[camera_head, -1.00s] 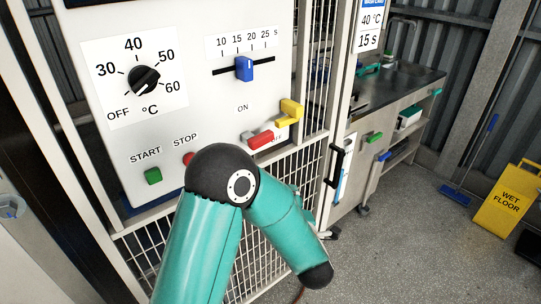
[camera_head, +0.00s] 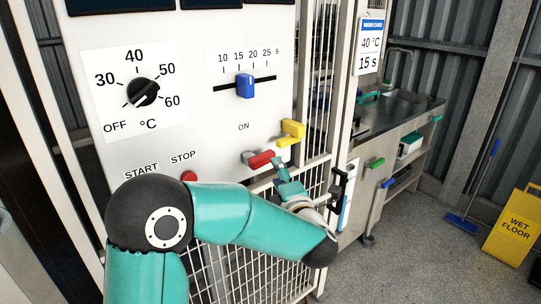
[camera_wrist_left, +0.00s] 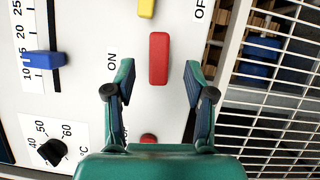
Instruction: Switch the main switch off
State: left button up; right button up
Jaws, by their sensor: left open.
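The main switch has a red handle (camera_head: 261,159) on the white panel, below and right of the "ON" label. The handle lies roughly sideways, with a grey part at its left end. In the left wrist view the red handle (camera_wrist_left: 159,58) shows ahead of the open fingers, in line with the gap between them. The "OFF" label (camera_wrist_left: 199,10) is partly cut off at the top there. My left gripper (camera_head: 282,168) is open and empty, close below and right of the handle; contact cannot be told. My right gripper is not in view.
A yellow block (camera_head: 292,131) sits just right of the red handle. A blue slider (camera_head: 245,86), a black dial (camera_head: 143,91) and a red stop button (camera_head: 189,177) share the panel. Wire mesh (camera_wrist_left: 265,90) borders it. A wet floor sign (camera_head: 513,225) stands at the right.

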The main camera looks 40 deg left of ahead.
aim_at(258, 157)
pick_arm(q)
jog(key=p+x, duration=0.1)
jog(key=x, duration=0.6)
jog(key=shift+w+a+p, duration=0.1)
jog(key=shift+p, duration=0.2)
